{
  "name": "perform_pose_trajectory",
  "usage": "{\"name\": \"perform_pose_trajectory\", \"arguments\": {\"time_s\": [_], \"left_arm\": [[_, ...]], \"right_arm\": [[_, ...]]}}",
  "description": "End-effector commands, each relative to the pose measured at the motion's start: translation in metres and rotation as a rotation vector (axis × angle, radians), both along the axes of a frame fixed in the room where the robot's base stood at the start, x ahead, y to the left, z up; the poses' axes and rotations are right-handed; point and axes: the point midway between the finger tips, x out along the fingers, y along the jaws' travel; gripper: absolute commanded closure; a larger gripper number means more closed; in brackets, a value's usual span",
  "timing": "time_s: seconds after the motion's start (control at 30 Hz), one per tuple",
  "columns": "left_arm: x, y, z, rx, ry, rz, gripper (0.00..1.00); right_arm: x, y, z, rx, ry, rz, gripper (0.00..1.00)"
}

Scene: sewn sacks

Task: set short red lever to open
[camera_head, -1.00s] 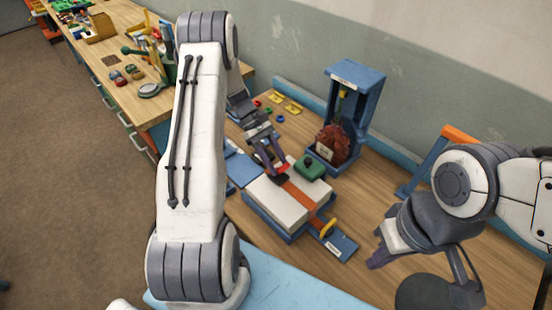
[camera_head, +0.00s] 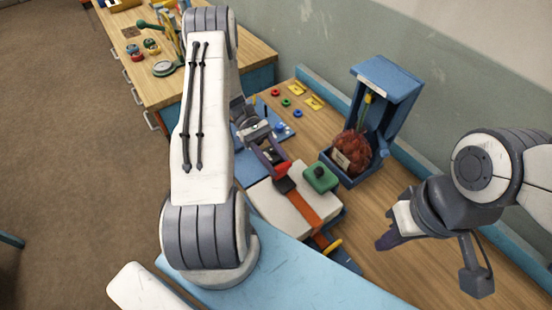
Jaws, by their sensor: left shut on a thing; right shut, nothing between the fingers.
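The short red lever (camera_head: 284,168) shows as a small red piece on the sewing device's head, at the upper end of an orange-brown strap. My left gripper (camera_head: 276,163) is shut on the red lever, and its fingers partly hide it. Which end of its travel the lever is at, I cannot tell. A white cushion-like block (camera_head: 280,217) lies under the strap (camera_head: 306,204). A green block with a dark knob (camera_head: 320,177) sits beside the lever. My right gripper (camera_head: 386,240) is shut and empty, above the table to the right, apart from the device.
A yellow handle (camera_head: 332,247) is at the strap's near end. A blue stand (camera_head: 384,85) holding a reddish-brown sack (camera_head: 352,150) stands behind to the right. Rings and yellow plates (camera_head: 296,88) lie at the back. Bare wood table (camera_head: 375,205) lies between the stand and my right gripper.

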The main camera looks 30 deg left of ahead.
Motion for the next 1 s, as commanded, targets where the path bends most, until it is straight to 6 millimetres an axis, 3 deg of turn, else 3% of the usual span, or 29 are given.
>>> {"name": "perform_pose_trajectory", "arguments": {"time_s": [0.3, 0.33, 0.4, 0.77, 1.0], "left_arm": [[0.002, -0.001, -0.001, 0.006, -0.004, -0.003, 1.0], [0.002, -0.001, -0.001, 0.006, -0.004, -0.003, 0.48], [0.002, -0.001, -0.001, 0.006, -0.004, -0.004, 0.25], [0.003, 0.001, -0.001, 0.003, -0.002, -0.005, 0.25], [0.018, 0.034, 0.004, 0.005, -0.007, -0.003, 0.25]], "right_arm": [[0.0, 0.0, 0.0, 0.0, 0.0, 0.0, 1.0], [0.0, 0.0, 0.0, 0.0, 0.0, 0.0, 1.0], [0.0, 0.0, 0.0, 0.0, 0.0, 0.0, 1.0], [0.0, 0.0, -0.002, 0.0, 0.0, 0.0, 1.0], [0.0, 0.0, -0.021, 0.0, 0.0, 0.001, 1.0]]}}
